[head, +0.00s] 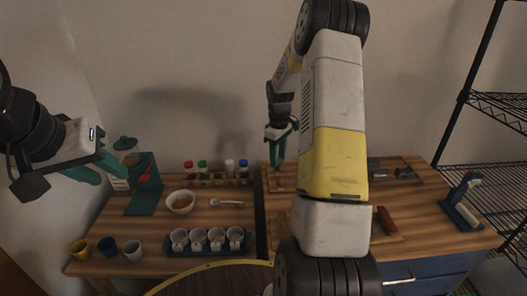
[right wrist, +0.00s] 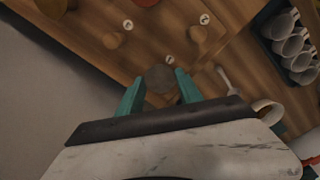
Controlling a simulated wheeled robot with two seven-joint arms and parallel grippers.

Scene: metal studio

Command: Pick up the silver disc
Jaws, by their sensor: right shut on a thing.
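The silver disc (right wrist: 159,78) shows as a dull grey round piece in the right wrist view. It sits between the teal fingertips of my right gripper (right wrist: 161,88), which is shut on it. In the head view my right gripper (head: 277,160) points down over the wooden table, left of my large arm link; the disc cannot be made out there. I cannot tell whether the disc touches the wood below. My left gripper (head: 98,168) is at the left, its teal fingers apart and empty, above the table's left end.
A wooden board with round wooden pieces (right wrist: 113,40) and small white labels lies below my right gripper. A tray with several white cups (head: 198,240), a bowl (head: 180,202) and a spoon (head: 228,203) stand to the left. A wire shelf (head: 495,180) stands at right.

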